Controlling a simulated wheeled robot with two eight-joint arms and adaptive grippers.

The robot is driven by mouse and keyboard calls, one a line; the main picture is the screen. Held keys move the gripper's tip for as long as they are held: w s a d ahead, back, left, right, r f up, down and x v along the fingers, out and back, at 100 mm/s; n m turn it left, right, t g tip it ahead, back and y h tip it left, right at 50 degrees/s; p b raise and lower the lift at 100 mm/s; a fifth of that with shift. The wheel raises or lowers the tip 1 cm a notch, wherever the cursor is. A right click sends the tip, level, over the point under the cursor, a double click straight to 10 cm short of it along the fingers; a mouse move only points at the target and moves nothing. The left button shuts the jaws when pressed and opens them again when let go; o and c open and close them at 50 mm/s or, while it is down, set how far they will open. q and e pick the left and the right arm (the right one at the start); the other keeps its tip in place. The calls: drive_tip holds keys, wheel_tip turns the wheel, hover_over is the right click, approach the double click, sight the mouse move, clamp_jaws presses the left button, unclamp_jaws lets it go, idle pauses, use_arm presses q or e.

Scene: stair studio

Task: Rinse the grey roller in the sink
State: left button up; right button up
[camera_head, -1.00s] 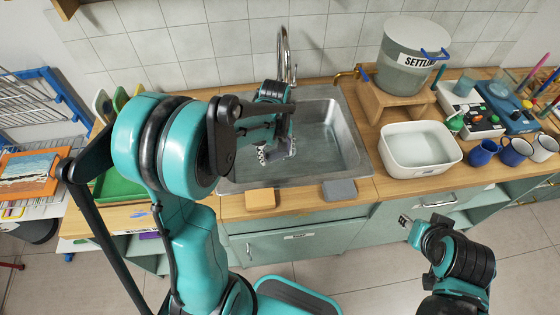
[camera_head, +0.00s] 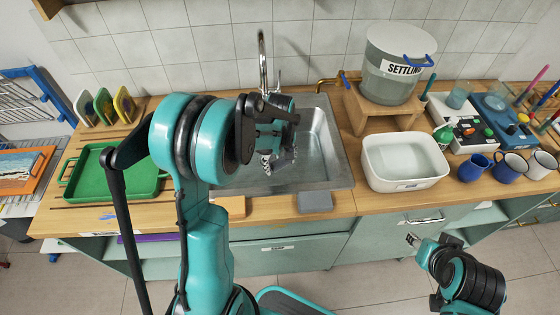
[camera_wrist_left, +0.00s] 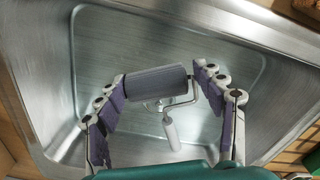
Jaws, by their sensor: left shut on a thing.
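The grey roller (camera_wrist_left: 156,83) lies crosswise between the fingers of my left gripper (camera_wrist_left: 158,88) in the left wrist view. The fingers press on its two ends, and its wire frame and pale handle hang below. The steel sink (camera_wrist_left: 150,38) is beneath it. In the head view my left gripper (camera_head: 278,158) is over the sink (camera_head: 328,150), and my arm hides most of the roller there. My right gripper (camera_head: 412,239) is empty-looking and small, in front of the cabinet at the lower right; its jaw opening is unclear.
A tall tap (camera_head: 263,62) stands behind the sink. A white basin (camera_head: 405,178) and a settling bucket (camera_head: 394,85) on a wooden stand are to the right. A grey sponge-like block (camera_head: 315,202) lies on the front edge. A green tray (camera_head: 90,180) is at the left.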

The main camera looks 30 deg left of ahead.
use_arm(q)
drive_tip(key=shift+o, duration=0.2)
drive_tip(key=shift+f+b, duration=4.15)
drive_tip(key=shift+f, duration=1.95)
drive_tip(key=shift+r+p, duration=5.75)
drive_tip(key=shift+r, duration=2.35)
drive_tip(key=shift+c, duration=0.2)
drive_tip(key=shift+r+p, duration=1.45)
drive_tip(key=shift+r, duration=0.6)
drive_tip(key=shift+f, duration=0.1)
